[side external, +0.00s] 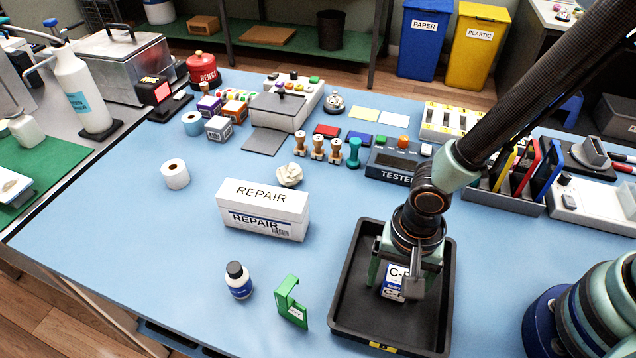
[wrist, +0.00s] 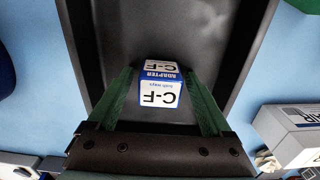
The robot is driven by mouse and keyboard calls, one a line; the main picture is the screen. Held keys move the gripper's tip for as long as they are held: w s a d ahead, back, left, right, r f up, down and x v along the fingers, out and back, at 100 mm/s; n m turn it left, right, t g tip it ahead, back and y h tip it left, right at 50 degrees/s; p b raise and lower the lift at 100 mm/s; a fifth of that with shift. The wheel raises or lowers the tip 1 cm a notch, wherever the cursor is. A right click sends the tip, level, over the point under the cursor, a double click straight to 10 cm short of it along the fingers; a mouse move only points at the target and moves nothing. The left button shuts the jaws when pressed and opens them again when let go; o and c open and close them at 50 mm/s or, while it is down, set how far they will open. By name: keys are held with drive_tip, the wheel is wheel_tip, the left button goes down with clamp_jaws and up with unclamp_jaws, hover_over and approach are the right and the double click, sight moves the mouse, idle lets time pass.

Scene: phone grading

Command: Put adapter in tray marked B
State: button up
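The adapter is a small white and blue box (side external: 391,283) with "C-F" on it. It is in the black tray (side external: 344,318) at the front. The wrist view shows the box (wrist: 160,88) marked "ADAPTER" over the dark tray floor (wrist: 215,30). My gripper (side external: 398,280) is over the tray, pointing down.
A white REPAIR box (side external: 262,210) stands left of the tray. A small bottle (side external: 238,280) and a green bracket (side external: 291,301) are near the front edge. A tester (side external: 397,167) and slotted rack (side external: 503,193) stand behind.

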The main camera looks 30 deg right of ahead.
sight(399, 275)
wheel_tip(399, 275, up, 12)
drive_tip(key=w+d+r+n+t, duration=0.2)
drive_tip(key=d+r, duration=0.4)
drive_tip(key=d, duration=0.4)
drive_tip(key=w+d+r+n+t, duration=0.3)
drive_tip(key=d+r+n, duration=0.3)
drive_tip(key=d, duration=0.4)
drive_tip(key=shift+w+d+r+n+t, duration=0.25)
drive_tip(key=shift+w+n, duration=0.25)
drive_tip(key=shift+w, duration=0.3)
